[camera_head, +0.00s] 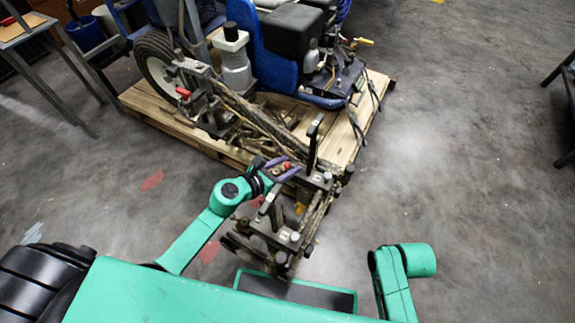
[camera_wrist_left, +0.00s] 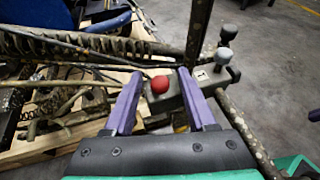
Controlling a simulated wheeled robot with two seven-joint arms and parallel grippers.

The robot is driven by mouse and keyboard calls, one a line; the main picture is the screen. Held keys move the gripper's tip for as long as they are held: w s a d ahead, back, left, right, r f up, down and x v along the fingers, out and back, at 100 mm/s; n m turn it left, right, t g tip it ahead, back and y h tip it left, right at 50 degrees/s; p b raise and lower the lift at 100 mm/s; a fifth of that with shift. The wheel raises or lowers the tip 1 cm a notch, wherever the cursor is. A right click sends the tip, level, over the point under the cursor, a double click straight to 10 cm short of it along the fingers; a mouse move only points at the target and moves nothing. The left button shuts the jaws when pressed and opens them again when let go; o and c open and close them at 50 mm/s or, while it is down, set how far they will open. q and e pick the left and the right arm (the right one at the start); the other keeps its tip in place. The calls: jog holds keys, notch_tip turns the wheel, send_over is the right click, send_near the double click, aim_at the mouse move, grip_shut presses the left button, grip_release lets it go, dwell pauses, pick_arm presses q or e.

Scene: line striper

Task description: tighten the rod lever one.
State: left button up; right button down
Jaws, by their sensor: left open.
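The line striper (camera_head: 285,50) stands on a pallet, with its dirty front rod assembly (camera_head: 300,215) reaching toward me. A lever with a red ball knob (camera_wrist_left: 160,85) sits on this assembly; the red also shows in the head view (camera_head: 287,165). Which lever counts as rod lever one is not marked. My left gripper (camera_head: 284,171) is open at the assembly. In the left wrist view its purple fingers (camera_wrist_left: 160,74) stand on either side of the red knob, with gaps visible. My right arm shows at the lower right, but its gripper cannot be seen.
The wooden pallet (camera_head: 355,123) lies under the machine. An upright dark handle (camera_head: 313,140) rises close beside my left gripper. Grey-topped knobs (camera_wrist_left: 223,56) stand right of the red one. A second red knob (camera_head: 183,92) is farther back. Open floor (camera_head: 460,180) lies to the right.

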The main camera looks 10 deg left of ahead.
pick_arm(q)
grip_shut()
dwell(1.4)
